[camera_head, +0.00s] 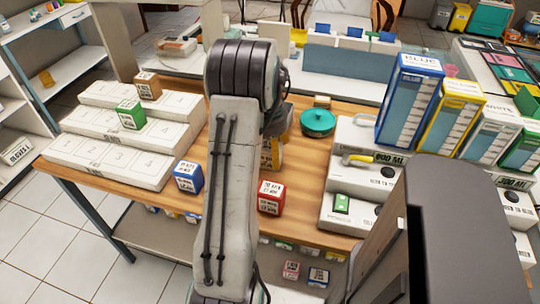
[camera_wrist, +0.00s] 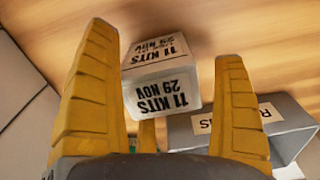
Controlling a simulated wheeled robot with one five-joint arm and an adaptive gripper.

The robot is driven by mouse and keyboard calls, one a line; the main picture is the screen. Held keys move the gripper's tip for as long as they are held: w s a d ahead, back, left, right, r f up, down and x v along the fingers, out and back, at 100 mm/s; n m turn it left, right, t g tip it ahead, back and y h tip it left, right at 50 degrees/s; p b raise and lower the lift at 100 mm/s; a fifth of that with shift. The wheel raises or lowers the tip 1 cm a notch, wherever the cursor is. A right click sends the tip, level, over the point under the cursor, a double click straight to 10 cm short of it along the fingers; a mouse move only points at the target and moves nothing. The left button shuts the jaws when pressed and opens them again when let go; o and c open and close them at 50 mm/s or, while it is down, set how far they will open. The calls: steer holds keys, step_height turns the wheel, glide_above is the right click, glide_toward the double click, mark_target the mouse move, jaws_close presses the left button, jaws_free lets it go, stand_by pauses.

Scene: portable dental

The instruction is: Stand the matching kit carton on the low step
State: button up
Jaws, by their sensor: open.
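A pale carton (camera_wrist: 160,82) marked "11 KITS 29 NOV" sits on the wooden table between and beyond the fingers of my gripper (camera_wrist: 170,110) in the wrist view. In the head view my arm hides most of the gripper and this carton. The white stepped stand is at the left, its low step (camera_head: 100,164) numbered and bare. A green carton (camera_head: 131,114) stands on the middle step and a brown carton (camera_head: 148,85) on the top one. A blue carton (camera_head: 189,177) and a red carton (camera_head: 271,197) stand on the table.
A grey labelled box (camera_wrist: 240,125) lies close to the right finger. A teal round lid (camera_head: 318,121) is behind right of my arm. A second stepped stand (camera_head: 345,212) with tall boxes fills the right. Table (camera_head: 150,205) is clear between the left stand and blue carton.

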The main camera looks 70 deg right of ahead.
steer(key=shift+c, duration=0.2)
steer(key=c, duration=1.4)
